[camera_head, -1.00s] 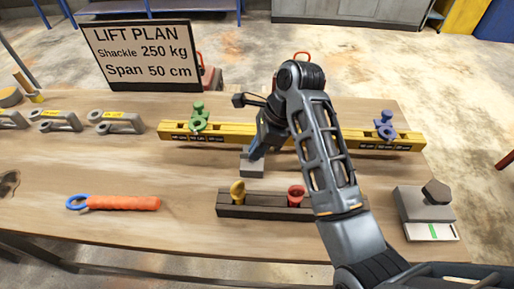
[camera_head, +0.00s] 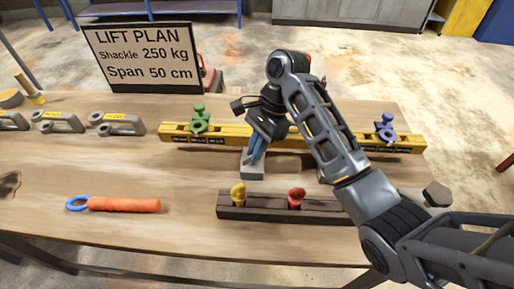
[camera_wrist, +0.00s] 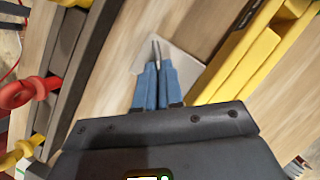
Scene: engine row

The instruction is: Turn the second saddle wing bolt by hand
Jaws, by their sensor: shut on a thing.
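A yellow beam (camera_head: 230,134) lies across the table with a green saddle (camera_head: 200,121) on its left part and a blue saddle (camera_head: 386,130) near its right end. Each has a knob-like bolt on top; the wing shape is too small to tell. My gripper (camera_head: 256,155) points down in front of the beam, over a grey block (camera_head: 252,172), away from both saddles. In the wrist view its blue fingers (camera_wrist: 156,62) are close together, shut on a small grey thing at their tips. That thing is mostly hidden, and I cannot tell what it is.
A dark rack (camera_head: 265,212) holds a yellow piece (camera_head: 238,194) and a red piece (camera_head: 297,198). An orange-handled tool (camera_head: 122,204) lies front left. Grey shackles (camera_head: 120,124) lie at left. A sign (camera_head: 143,55) reads shackle 250 kg, span 50 cm.

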